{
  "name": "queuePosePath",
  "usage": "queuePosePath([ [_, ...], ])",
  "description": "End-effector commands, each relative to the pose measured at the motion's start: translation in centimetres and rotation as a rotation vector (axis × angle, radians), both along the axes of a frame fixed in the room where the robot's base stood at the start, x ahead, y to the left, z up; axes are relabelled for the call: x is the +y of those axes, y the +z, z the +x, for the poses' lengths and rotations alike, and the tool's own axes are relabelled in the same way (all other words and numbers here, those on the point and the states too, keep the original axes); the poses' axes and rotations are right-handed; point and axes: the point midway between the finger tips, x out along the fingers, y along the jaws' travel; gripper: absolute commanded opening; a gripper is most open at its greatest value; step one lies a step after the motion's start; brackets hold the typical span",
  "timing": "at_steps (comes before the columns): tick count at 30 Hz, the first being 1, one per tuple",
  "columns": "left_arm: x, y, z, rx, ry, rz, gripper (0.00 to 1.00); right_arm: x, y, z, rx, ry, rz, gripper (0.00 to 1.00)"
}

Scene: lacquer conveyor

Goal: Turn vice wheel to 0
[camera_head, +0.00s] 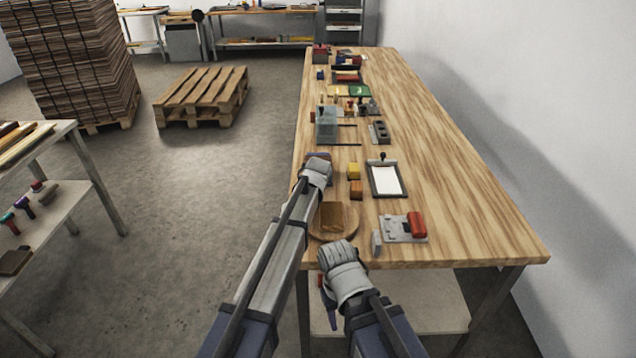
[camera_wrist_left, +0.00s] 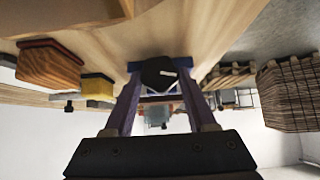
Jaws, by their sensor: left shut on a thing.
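The vice wheel (camera_wrist_left: 157,76) is a dark round disc with a short white mark, seen in the left wrist view. The mark lies right of the disc's middle, close to level. Blue parts, probably the vice (camera_wrist_left: 184,72), show behind it. My left gripper (camera_wrist_left: 160,82) is shut on the wheel, with one purple finger on each side. In the head view my left gripper (camera_head: 317,156) is at the table's left edge, and its wrist hides the wheel.
The wooden table (camera_head: 450,160) holds a round board (camera_head: 351,231) with a brown block, yellow and orange blocks (camera_head: 354,171), a clipboard (camera_head: 386,180) and a red-handled clamp (camera_head: 417,224). The table's right side is clear. A pallet (camera_head: 203,97) stands on the floor.

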Motion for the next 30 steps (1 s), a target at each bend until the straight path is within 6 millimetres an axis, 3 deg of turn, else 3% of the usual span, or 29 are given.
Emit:
queuePosePath([
  [10,0.2,-0.1,-0.1,-0.001,0.002,-0.08,0.01,0.0,-0.2,0.0,0.0,0.0,0.0,0.5],
  [30,0.9,-0.6,-0.1,0.001,0.001,-0.528,0.01,0.0,-2.7,0.0,0.0,0.0,0.0,0.5],
])
